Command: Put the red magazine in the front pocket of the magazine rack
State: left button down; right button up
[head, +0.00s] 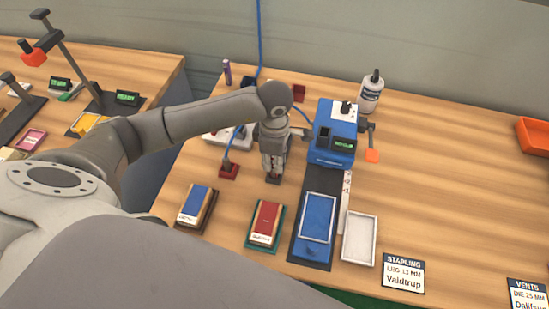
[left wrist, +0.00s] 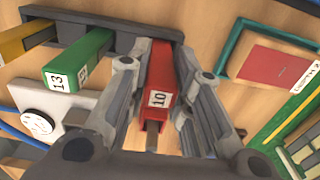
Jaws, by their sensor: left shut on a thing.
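In the left wrist view the red magazine (left wrist: 160,78), labelled 10, lies between the two fingers of my left gripper (left wrist: 160,110), which is shut on it. Its far end is at the right end of the dark grey magazine rack (left wrist: 90,22); I cannot tell how far it sits inside a pocket. A green magazine (left wrist: 80,60), labelled 13, and a yellow magazine (left wrist: 25,40) stand in the rack to the left. In the head view my left gripper (head: 273,178) points down over the table and the magazine is not clear there. My right gripper is not in view.
A red card in a teal tray (head: 265,222) and a blue card tray (head: 195,207) lie near the front edge. A blue machine (head: 335,130) stands to the right, with a white tray (head: 360,238) in front. A white bottle (head: 371,95) stands behind. The right of the table is mostly clear.

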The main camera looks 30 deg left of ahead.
pick_arm(q)
jog(key=c, duration=1.3)
grip_release()
jog(key=shift+r+p, duration=0.15)
jog(key=shift+p, duration=0.15)
notch_tip(320, 180, up, 11)
jog(key=b, duration=0.3)
jog(key=shift+r, duration=0.5)
